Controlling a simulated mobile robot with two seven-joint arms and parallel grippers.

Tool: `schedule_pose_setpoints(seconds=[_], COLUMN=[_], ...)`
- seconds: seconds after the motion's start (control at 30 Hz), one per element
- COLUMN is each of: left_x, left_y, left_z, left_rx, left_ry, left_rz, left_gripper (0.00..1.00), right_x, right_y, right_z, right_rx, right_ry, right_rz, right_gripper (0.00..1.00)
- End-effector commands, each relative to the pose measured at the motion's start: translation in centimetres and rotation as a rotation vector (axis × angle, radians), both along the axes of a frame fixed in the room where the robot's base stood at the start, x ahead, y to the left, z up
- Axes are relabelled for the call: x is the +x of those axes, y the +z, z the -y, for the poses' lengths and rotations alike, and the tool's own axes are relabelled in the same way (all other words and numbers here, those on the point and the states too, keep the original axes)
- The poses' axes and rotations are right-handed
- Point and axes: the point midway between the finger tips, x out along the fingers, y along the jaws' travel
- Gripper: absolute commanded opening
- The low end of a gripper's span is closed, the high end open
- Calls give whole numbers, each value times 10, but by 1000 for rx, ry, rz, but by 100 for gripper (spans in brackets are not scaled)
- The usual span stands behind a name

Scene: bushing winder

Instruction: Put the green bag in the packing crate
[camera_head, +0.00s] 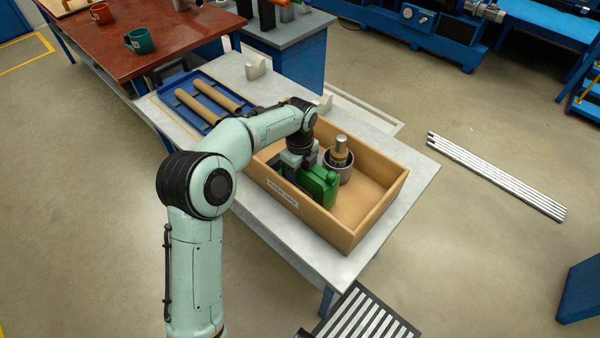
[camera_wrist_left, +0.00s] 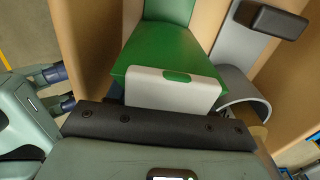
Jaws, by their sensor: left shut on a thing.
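The green bag (camera_head: 318,188) is inside the packing crate (camera_head: 370,238), near its front wall. The crate is an open tan box with a small white label on its front side. My left gripper (camera_head: 297,162) reaches down into the crate from above and is shut on the bag. In the left wrist view the green bag (camera_wrist_left: 165,47) fills the upper middle, between the crate's tan walls. The bag's underside is hidden, so I cannot tell whether it touches the crate floor. My right gripper is not in view.
A grey metal cup with a brass-coloured cylinder (camera_head: 340,152) stands in the crate beside the bag. The crate's right end is empty. A blue tray (camera_head: 186,118) with brown tubes lies behind on the same white table (camera_head: 330,268). Mugs stand on a red table (camera_head: 140,62).

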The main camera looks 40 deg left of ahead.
Motion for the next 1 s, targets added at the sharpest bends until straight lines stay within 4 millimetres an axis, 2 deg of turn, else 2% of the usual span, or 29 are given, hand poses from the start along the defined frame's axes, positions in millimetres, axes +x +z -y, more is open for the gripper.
schedule_pose_setpoints(seconds=[0.37, 0.4, 0.47, 0.77, 0.87, 1.0], left_x=[1, 0, 0, 0, 1, 2], left_y=[-5, -5, -5, -3, 4, 29], left_z=[0, 0, 0, 0, 0, 0], left_rx=[0, 1, 1, 1, 1, 0], left_ry=[0, 0, 0, 0, 0, -1], left_rz=[3, 2, 2, 2, 4, 7], left_gripper=[16, 61, 77, 77, 77, 77], right_x=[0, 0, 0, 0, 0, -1], right_y=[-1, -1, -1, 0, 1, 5], right_z=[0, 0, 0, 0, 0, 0], right_rx=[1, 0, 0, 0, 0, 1], right_ry=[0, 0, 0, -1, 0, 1], right_rz=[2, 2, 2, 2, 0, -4], right_gripper=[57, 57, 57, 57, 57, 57])
